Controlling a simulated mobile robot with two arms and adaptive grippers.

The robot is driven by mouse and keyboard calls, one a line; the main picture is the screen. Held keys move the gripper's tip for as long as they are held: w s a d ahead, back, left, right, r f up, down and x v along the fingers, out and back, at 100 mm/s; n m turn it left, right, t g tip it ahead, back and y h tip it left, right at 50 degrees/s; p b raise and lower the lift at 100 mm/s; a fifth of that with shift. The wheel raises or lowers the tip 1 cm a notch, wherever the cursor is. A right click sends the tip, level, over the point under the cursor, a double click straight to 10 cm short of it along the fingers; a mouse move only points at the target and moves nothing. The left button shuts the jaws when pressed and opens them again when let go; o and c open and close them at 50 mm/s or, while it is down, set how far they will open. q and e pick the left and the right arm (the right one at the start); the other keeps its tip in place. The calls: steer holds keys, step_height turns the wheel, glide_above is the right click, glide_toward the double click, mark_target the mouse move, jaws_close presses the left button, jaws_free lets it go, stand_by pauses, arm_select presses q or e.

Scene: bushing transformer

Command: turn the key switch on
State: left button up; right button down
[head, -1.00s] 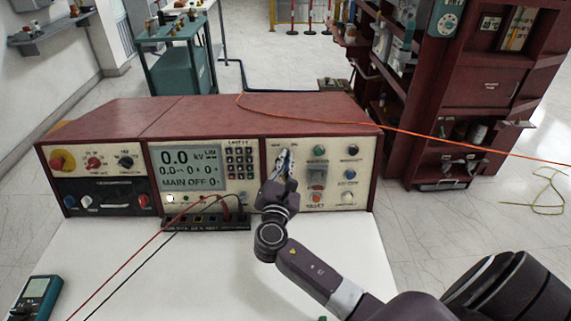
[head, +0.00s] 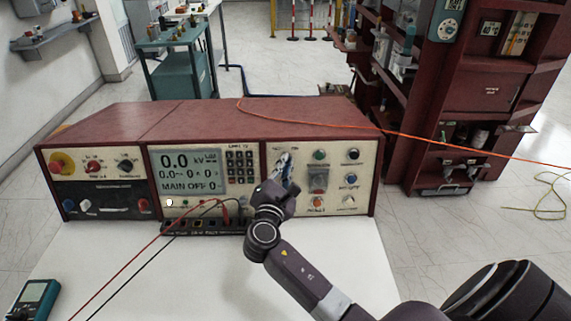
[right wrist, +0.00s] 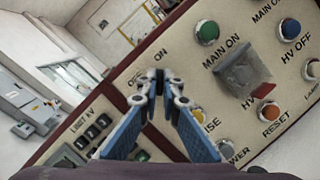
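The control panel (head: 335,190) is the cream right-hand face of a red console. My right gripper (head: 284,160) is at its upper left, over the key switch spot under the ON label. In the right wrist view its two blue-padded fingers (right wrist: 160,84) converge by the OFF and ON labels. They close on a small dark upright piece, which appears to be the key; the fingertips hide most of the switch, so its angle is unclear. My left gripper is not in view.
Right of the gripper are a green button (right wrist: 207,31), a grey covered switch (right wrist: 243,76) and a red reset button (right wrist: 267,112). The console display (head: 190,171) reads 0.0 kV and MAIN OFF. Red and black leads cross the white table (head: 215,275); a multimeter (head: 36,298) lies front left.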

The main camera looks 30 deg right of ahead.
steer(key=c, duration=2.2)
jaws_free()
steer(key=shift+s, duration=0.1)
steer(key=shift+o, duration=0.2)
steer(key=v, duration=1.2)
